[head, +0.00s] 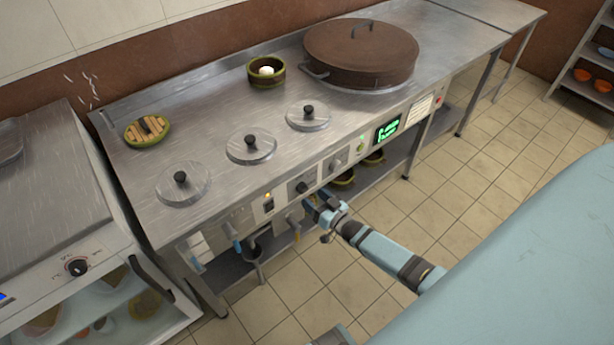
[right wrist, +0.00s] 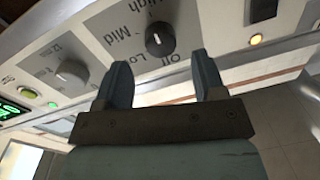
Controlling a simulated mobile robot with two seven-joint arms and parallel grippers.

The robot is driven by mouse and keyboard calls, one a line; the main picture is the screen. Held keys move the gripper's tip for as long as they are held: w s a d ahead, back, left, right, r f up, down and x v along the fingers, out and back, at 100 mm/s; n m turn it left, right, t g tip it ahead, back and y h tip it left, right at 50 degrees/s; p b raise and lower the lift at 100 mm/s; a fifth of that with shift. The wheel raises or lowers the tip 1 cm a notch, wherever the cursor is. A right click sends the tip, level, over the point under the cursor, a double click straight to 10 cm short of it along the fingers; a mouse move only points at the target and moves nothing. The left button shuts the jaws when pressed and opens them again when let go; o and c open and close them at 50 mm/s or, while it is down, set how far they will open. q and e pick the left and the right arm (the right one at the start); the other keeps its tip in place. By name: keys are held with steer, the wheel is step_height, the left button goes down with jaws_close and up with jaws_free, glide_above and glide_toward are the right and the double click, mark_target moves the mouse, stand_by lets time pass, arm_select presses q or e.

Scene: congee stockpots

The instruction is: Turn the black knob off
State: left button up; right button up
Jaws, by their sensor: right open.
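The black knob (right wrist: 158,39) sits on a light metal plate marked Off, Low, Mid and High, in the upper middle of the right wrist view. In the head view the knob (head: 302,187) is small, on the front panel of the steel counter. I cannot clearly tell which mark it points to. My right gripper (right wrist: 163,76) is open and empty, its two fingers spread just short of the knob and apart from it. In the head view the right gripper (head: 313,205) is at the panel, just below the knob.
A grey knob (right wrist: 72,73) and a lit yellow lamp (right wrist: 255,40) flank the plate. On the counter are several lidded wells (head: 250,146), a big brown lid (head: 360,50) and a bowl (head: 266,75). Another appliance's dial (head: 77,267) is at left. Tiled floor is clear in front.

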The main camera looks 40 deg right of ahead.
mark_target(305, 191)
steer(key=w, duration=0.3)
steer(key=shift+w+a, duration=0.2)
steer(key=shift+a, duration=0.1)
steer(key=shift+w, duration=0.3)
steer(key=c, duration=0.9)
